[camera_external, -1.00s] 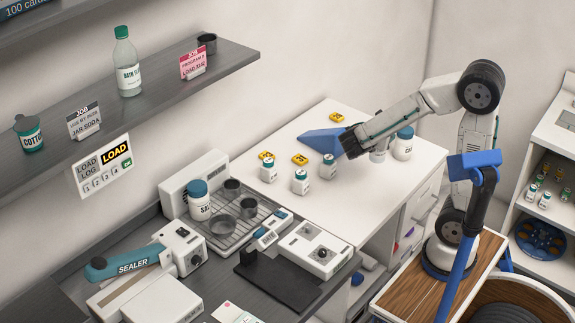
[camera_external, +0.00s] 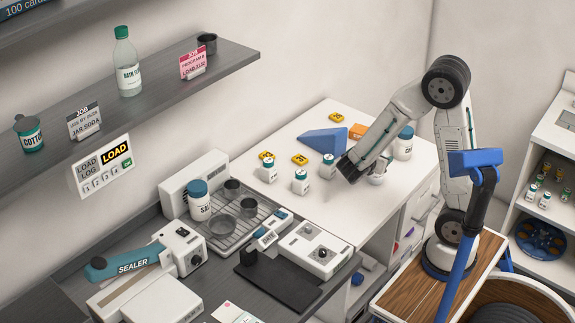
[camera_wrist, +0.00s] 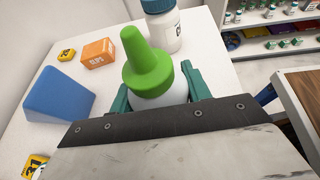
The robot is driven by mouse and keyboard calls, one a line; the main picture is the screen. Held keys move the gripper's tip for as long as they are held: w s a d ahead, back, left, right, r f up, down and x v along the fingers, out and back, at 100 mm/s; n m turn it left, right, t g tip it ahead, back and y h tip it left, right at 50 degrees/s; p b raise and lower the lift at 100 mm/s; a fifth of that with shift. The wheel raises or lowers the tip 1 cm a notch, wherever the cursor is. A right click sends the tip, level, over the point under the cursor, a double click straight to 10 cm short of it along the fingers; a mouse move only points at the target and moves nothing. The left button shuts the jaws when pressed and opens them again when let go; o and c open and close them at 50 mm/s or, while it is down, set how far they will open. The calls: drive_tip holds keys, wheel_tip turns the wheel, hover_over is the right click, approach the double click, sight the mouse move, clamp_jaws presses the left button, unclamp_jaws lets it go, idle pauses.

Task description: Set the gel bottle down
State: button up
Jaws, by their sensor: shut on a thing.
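The gel bottle (camera_wrist: 146,72) has a bright green cone-shaped top and a white body. In the wrist view it sits between the two teal fingers of my gripper (camera_wrist: 160,92), which is shut on it. Its lower body is hidden behind the gripper's dark plate.
A blue wedge (camera_external: 325,141), an orange clips box (camera_external: 357,131) and a large white bottle (camera_external: 403,148) stand behind my gripper. Small jars (camera_external: 300,182) and yellow tags (camera_external: 300,159) lie left. The table's front part is clear.

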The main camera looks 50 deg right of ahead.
drive_tip(key=shift+f, duration=0.1)
drive_tip(key=o, duration=1.2)
drive_tip(key=shift+c, duration=0.2)
drive_tip(key=shift+a+r, duration=0.2)
drive_tip(key=shift+r, duration=0.05)
drive_tip(key=w+v, duration=0.1)
drive_tip(key=v, duration=1)
drive_tip(key=s+a+r+m+y, duration=0.1)
drive_tip(key=s+r+m+y, duration=0.2)
drive_tip(key=s+m+y, duration=0.3)
drive_tip(key=s+a+r+m+y, duration=0.1)
drive_tip(key=s+r+m+y, duration=0.2)
drive_tip(key=s+m+y, duration=0.4)
drive_tip(key=s+m, duration=0.4)
drive_tip(key=m, duration=0.1)
drive_tip(key=shift+s+m, duration=0.35)
drive_tip(key=shift+m, duration=0.05)
